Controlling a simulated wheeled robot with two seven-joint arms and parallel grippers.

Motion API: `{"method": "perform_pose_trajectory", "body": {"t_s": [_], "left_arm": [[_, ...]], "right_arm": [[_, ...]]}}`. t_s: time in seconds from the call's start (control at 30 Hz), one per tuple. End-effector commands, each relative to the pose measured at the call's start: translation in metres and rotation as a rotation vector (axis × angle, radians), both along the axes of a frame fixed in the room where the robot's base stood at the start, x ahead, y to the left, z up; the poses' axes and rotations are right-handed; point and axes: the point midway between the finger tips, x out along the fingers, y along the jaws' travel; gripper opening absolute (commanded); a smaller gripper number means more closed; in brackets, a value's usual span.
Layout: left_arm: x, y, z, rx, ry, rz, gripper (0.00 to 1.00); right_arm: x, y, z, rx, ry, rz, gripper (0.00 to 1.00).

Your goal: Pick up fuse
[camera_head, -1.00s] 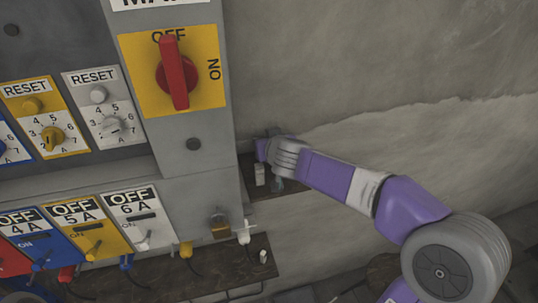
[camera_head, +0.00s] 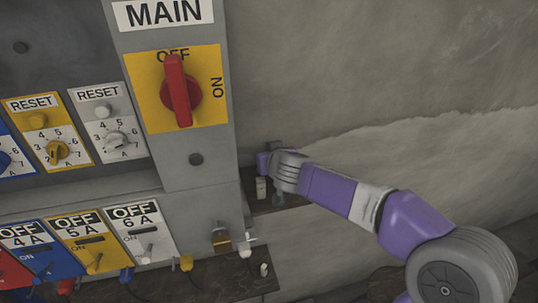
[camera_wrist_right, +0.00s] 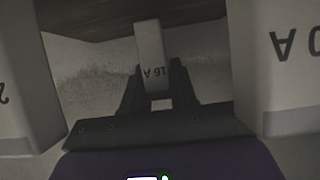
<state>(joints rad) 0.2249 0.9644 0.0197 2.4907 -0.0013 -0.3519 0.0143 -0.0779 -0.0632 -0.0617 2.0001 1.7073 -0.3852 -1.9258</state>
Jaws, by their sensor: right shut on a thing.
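In the right wrist view, a pale fuse (camera_wrist_right: 151,45) marked "16 A", upside down in the picture, stands between the two dark fingers of my right gripper (camera_wrist_right: 160,85). The gripper is shut on it. In the head view my right gripper (camera_head: 270,163) is at the small dark shelf beside the panel, and its hand mostly hides what it holds. A small white fuse (camera_head: 261,188) shows just below it there. My left gripper is not in view.
Two larger-looking pale fuses flank the fingers closely in the wrist view, one at left (camera_wrist_right: 30,90) and one at right (camera_wrist_right: 275,75). The switch panel (camera_head: 195,195) with the red main handle (camera_head: 179,90) stands left of the gripper.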

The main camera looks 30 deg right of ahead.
Motion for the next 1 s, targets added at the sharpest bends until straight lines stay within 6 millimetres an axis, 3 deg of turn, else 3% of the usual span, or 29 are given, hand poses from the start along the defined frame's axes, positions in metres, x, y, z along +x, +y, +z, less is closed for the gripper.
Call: {"method": "perform_pose_trajectory", "body": {"t_s": [0.6,0.77,1.0], "left_arm": [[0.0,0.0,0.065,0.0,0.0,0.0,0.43],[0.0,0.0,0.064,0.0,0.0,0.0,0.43],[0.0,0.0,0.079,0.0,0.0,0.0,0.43]], "right_arm": [[-0.001,0.0,0.071,0.0,-0.002,0.0,0.0],[-0.036,0.008,0.067,0.001,-0.003,0.0,0.0],[-0.105,0.025,0.07,-0.001,-0.006,0.001,0.0]]}}
